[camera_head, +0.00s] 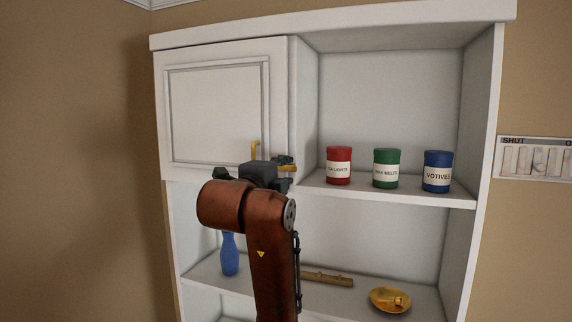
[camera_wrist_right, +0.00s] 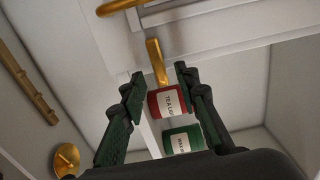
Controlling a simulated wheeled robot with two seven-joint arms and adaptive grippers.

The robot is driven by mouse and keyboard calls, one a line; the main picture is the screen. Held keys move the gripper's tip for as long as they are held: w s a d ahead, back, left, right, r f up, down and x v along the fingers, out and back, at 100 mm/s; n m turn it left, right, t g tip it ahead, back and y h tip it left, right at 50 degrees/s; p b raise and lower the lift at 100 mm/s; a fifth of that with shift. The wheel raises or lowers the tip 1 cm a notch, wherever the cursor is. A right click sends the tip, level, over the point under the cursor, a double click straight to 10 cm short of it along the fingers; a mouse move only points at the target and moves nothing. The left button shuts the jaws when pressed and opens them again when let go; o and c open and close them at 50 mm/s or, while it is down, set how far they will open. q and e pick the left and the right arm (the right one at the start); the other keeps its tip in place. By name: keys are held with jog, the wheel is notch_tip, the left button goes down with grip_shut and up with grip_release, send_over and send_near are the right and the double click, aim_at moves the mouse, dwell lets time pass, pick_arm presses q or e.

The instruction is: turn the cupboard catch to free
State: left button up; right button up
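The white cupboard door (camera_head: 215,110) is closed at the upper left of the shelf unit. The brass catch (camera_head: 286,168) shows at its lower right edge, partly hidden by my right gripper (camera_head: 284,178). In the right wrist view the catch (camera_wrist_right: 156,62) is a brass bar that looks to lie between the fingertips of my right gripper (camera_wrist_right: 160,76). The fingers are open, with a gap visible on each side of the bar. A brass door handle (camera_head: 255,149) is just left of the catch, also partly hidden. My left gripper is not in view.
A red tin (camera_head: 339,166), green tin (camera_head: 386,168) and blue tin (camera_head: 437,172) stand on the open shelf to the right. Below are a blue bottle (camera_head: 229,254), a wooden rail (camera_head: 328,279) and a brass dish (camera_head: 390,300). A "SHUT" panel (camera_head: 536,158) hangs right.

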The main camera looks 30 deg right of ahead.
jog(key=shift+w+d, duration=0.4)
jog(key=shift+c, duration=0.7)
grip_shut()
jog(key=shift+a, duration=0.1)
